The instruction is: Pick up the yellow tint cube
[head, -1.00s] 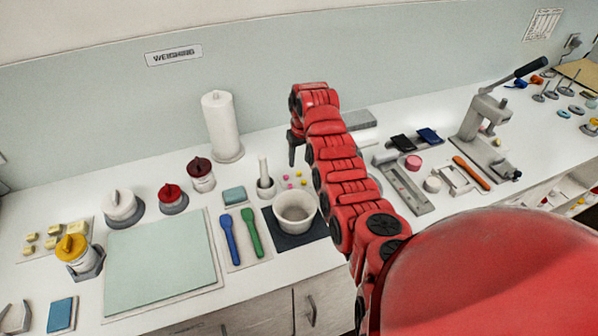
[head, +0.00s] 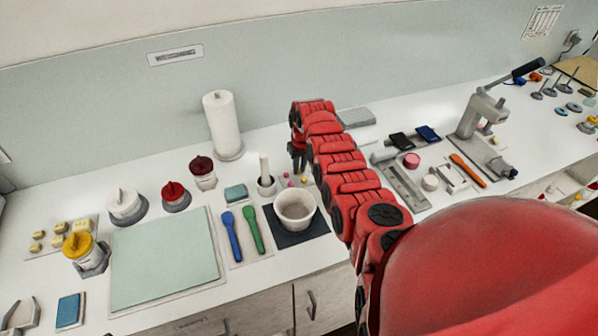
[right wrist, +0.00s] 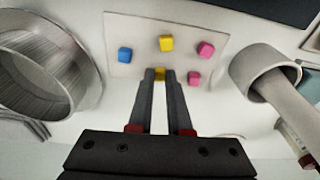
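Small tint cubes sit on a pale square plate (right wrist: 120,62) in the right wrist view. A yellow cube (right wrist: 166,43) lies near the plate's middle, between a blue cube (right wrist: 125,54) and a pink cube (right wrist: 205,49). A second yellow cube (right wrist: 160,76) shows at the tips of my right gripper (right wrist: 160,73), with another pink cube (right wrist: 194,78) to its right. The two fingers are apart, with a narrow gap; I cannot tell whether they touch this cube. In the head view my right gripper (head: 299,168) points down beside the cubes. My left gripper is out of view.
A mortar with a pestle (right wrist: 263,72) stands close on the right in the wrist view, and a metal bowl (right wrist: 80,62) on the left. In the head view a white bowl (head: 295,211) on a dark mat (head: 279,238) stands in front of the cubes.

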